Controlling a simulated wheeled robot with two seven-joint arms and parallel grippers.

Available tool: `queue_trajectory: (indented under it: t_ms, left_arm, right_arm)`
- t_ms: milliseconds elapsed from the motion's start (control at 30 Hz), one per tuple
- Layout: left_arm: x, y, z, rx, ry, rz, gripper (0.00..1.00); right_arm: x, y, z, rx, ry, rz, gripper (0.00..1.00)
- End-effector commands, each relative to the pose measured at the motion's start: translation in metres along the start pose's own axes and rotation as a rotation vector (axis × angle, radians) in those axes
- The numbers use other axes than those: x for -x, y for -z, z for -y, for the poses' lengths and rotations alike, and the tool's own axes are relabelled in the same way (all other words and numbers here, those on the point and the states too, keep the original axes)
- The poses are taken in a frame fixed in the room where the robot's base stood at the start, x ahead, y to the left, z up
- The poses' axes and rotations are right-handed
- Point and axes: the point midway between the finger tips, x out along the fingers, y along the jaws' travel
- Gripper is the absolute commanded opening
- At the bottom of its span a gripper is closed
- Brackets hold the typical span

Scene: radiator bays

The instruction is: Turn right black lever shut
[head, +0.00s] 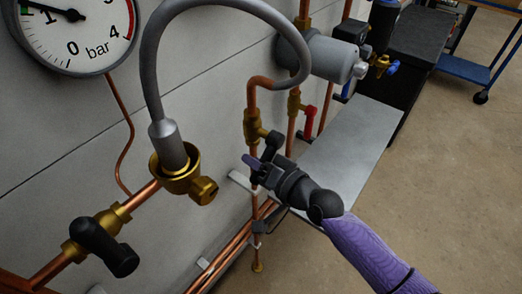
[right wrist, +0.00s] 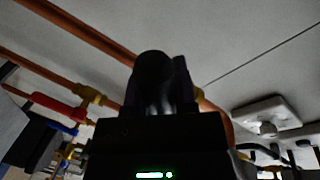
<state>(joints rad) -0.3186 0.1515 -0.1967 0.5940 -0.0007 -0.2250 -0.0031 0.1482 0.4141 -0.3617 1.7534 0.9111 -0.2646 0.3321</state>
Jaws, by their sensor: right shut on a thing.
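The right black lever (head: 271,144) sits on a brass valve (head: 253,127) in an upright copper pipe by the wall. It sticks out to the right and down from the valve, across the pipe's line. My right gripper (head: 258,166) is at this lever, its fingers shut on it and partly hiding it. In the right wrist view the lever's dark round end (right wrist: 153,69) shows between the dark fingers (right wrist: 156,88). Another black lever (head: 104,247) is on a brass valve at the lower left, with no gripper near it. My left gripper is out of view.
A grey hose (head: 153,65) arches over from a brass fitting (head: 177,180). A red lever (head: 310,120) stands close behind the gripped one. A pressure gauge (head: 80,25) is at the upper left. A grey panel (head: 350,150) lies right of the pipes; open floor lies further right.

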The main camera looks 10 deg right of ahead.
Motion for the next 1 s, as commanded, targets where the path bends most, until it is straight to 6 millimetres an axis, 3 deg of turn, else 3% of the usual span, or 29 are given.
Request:
queue_trajectory:
  t_ms: [33,400,633,1000]
  left_arm:
    - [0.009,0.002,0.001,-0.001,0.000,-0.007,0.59]
    - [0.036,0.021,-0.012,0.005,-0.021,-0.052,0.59]
    - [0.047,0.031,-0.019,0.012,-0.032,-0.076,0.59]
    - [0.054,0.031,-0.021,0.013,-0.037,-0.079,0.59]
  right_arm:
    - [0.001,0.004,0.007,-0.039,0.002,0.007,0.00]
    - [0.005,0.006,0.025,-0.374,0.002,0.073,0.00]
    - [0.006,0.009,0.033,-0.542,0.002,0.106,0.00]
    - [0.008,0.014,0.040,-0.696,0.003,0.136,0.00]
